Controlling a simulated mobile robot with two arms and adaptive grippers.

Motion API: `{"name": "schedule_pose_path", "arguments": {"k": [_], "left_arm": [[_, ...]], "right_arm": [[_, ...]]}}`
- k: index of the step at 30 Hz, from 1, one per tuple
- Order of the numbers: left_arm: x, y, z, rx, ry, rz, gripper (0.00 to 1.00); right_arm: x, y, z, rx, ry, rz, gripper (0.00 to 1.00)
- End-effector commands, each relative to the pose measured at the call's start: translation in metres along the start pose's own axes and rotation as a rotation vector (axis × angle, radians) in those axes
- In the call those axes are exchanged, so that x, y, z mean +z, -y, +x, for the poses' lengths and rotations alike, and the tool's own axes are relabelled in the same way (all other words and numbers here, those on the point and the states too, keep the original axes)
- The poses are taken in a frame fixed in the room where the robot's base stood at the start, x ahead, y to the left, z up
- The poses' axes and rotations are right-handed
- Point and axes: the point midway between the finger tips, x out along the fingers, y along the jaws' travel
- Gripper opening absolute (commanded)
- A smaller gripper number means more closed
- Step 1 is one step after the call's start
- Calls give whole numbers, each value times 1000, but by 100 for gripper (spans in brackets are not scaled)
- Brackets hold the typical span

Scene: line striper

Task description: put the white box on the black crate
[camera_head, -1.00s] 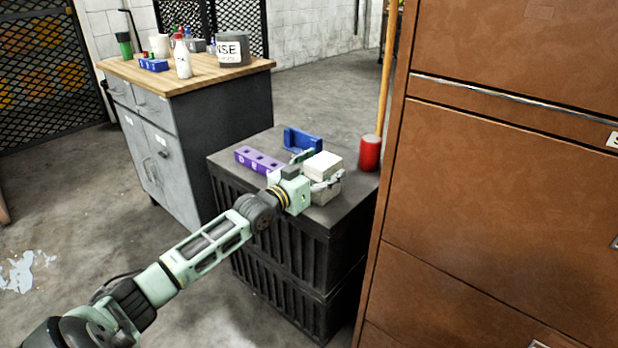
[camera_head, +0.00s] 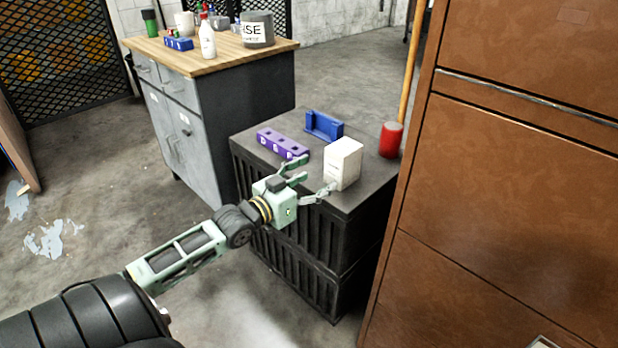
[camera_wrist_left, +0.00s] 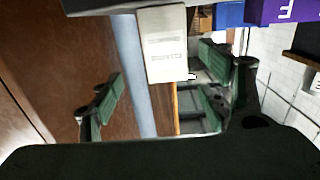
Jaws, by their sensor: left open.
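The white box (camera_head: 343,163) stands upright on top of the black crate (camera_head: 362,193), near its front edge. The box also shows in the left wrist view (camera_wrist_left: 163,45), at the top middle. My left gripper (camera_head: 312,178) is open and empty, just in front of the box and to its left. Its fingers are apart from the box, as far as I can tell. In the left wrist view the two green-padded fingers (camera_wrist_left: 158,98) are spread wide. My right gripper is not in view.
On the crate, a purple block (camera_head: 282,143), a blue holder (camera_head: 323,126) and a red can (camera_head: 391,140) stand behind and beside the box. A brown cabinet (camera_head: 510,190) closes off the right. A workbench (camera_head: 230,62) with bottles stands behind left.

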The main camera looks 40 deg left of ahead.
Motion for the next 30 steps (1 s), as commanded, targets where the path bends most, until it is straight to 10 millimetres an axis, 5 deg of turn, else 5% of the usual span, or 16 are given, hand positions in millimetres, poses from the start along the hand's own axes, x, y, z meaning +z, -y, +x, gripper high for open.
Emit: {"name": "schedule_pose_path", "arguments": {"k": [5,9,12,15,21,30], "left_arm": [[87,-75,-29,51,264,5,70],[155,-150,-84,89,553,41,70],[184,-191,-132,98,746,65,70],[197,-220,-180,91,916,80,70],[198,-246,-251,59,1150,78,70],[196,-251,-274,45,1224,76,70]], "right_arm": [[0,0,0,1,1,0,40],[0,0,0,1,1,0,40],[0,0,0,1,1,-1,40],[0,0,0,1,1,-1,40],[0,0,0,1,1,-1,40],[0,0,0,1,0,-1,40]]}}
